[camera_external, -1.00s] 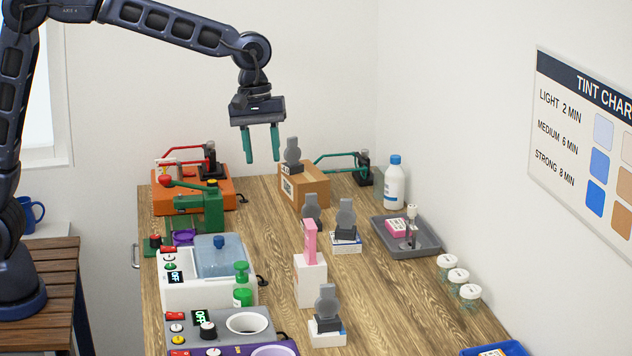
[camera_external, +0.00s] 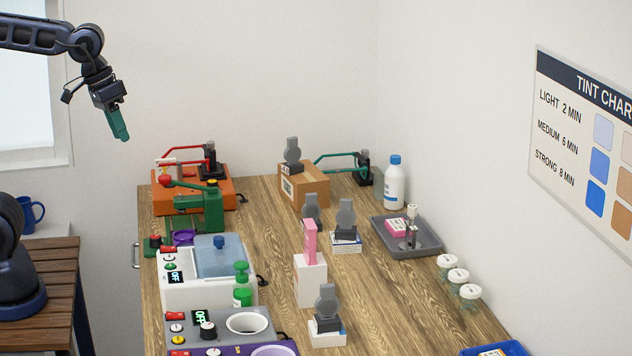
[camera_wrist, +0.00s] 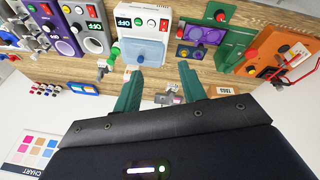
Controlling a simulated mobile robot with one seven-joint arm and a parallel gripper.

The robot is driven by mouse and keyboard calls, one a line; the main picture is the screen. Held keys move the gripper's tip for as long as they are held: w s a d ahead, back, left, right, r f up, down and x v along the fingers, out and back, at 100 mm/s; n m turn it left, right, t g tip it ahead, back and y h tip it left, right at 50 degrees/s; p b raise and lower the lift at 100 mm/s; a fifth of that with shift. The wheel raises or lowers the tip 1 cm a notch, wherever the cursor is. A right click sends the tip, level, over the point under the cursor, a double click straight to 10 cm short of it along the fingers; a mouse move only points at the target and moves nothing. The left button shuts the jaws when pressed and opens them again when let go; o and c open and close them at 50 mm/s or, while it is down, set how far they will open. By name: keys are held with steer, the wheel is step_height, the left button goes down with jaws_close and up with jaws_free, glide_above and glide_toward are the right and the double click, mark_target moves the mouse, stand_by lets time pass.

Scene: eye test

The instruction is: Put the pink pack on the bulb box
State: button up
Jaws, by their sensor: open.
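A small pink pack (camera_external: 396,228) lies in the grey tray on the right of the table. A second pink item (camera_external: 310,242), slim and upright, stands on a tall white box (camera_external: 311,282) near the table's middle. Other boxes carry grey round-topped pieces: a brown box (camera_external: 312,190), a low white box (camera_external: 346,246) and a white box (camera_external: 322,338) in front. I cannot read which one is the bulb box. My gripper (camera_external: 120,138) is high at the left, away from all of these. In the wrist view its green fingers (camera_wrist: 159,69) are apart with nothing held between them.
The grey tray (camera_external: 425,247) also holds a metal-topped piece. A white bottle (camera_external: 394,185), several white-lidded jars (camera_external: 459,276) and a blue tray (camera_external: 512,348) line the right.

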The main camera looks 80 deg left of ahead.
steer(key=s+a+f+m+t, duration=0.1)
steer(key=s+f+m, duration=0.2)
steer(key=s, duration=0.6)
steer(key=shift+s+a+f+m+y, duration=0.3)
steer(key=shift+s+f+m, duration=0.1)
steer(key=shift+f, duration=0.2)
stand_by(0.4)
